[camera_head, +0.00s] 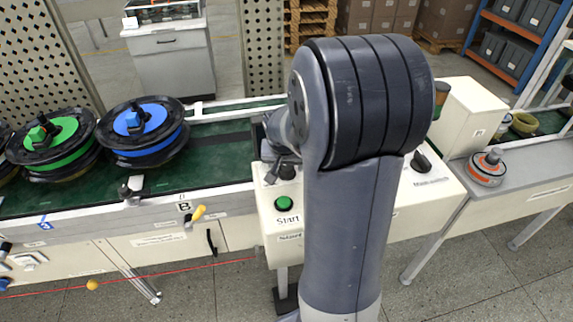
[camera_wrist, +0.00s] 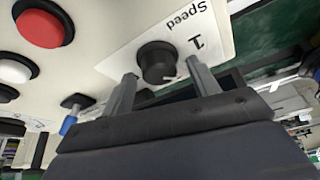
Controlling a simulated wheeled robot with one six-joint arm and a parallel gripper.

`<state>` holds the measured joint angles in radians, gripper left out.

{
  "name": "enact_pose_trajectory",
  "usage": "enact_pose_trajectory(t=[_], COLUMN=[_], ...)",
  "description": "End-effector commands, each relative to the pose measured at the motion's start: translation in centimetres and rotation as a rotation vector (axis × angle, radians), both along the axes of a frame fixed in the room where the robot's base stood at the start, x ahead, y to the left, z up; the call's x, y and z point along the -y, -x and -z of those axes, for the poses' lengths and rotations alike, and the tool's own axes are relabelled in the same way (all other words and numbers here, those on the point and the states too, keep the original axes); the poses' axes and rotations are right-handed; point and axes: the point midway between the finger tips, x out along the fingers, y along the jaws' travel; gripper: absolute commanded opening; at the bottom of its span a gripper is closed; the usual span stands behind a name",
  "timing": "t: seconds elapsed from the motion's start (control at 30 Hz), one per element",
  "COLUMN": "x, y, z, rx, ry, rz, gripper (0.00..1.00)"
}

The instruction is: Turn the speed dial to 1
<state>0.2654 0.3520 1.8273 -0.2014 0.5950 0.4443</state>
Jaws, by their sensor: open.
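The speed dial (camera_wrist: 157,62) is a round black knob on a white plate (camera_wrist: 205,32) in the wrist view. The plate reads "Speed" and "1", turned over in this picture. A small light mark shows on the knob's lower right rim. My gripper (camera_wrist: 160,70) is open, with one grey finger at the left and one at the right of the knob. Gaps show between fingers and knob; contact cannot be made out. In the head view my arm covers much of the control panel (camera_head: 270,232), and I cannot make out the dial there.
A red button (camera_wrist: 42,28) and a white button (camera_wrist: 15,68) sit left of the dial. A blue-tipped toggle (camera_wrist: 70,120) is close to the left finger. In the head view, a green Start button (camera_head: 284,202) and a black knob (camera_head: 420,161) flank my arm.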

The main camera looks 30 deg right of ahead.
Motion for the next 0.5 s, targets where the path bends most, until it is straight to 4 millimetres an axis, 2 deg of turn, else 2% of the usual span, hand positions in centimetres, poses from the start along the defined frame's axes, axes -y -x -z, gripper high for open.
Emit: enact_pose_trajectory(t=[0.4,0.5], x=[0.16,0.16], y=[-0.21,-0.21], z=[0.69,0.68], rx=[0.000,0.000], ry=[0.000,0.000], rz=[0.000,0.000], gripper=[0.57,0.50])
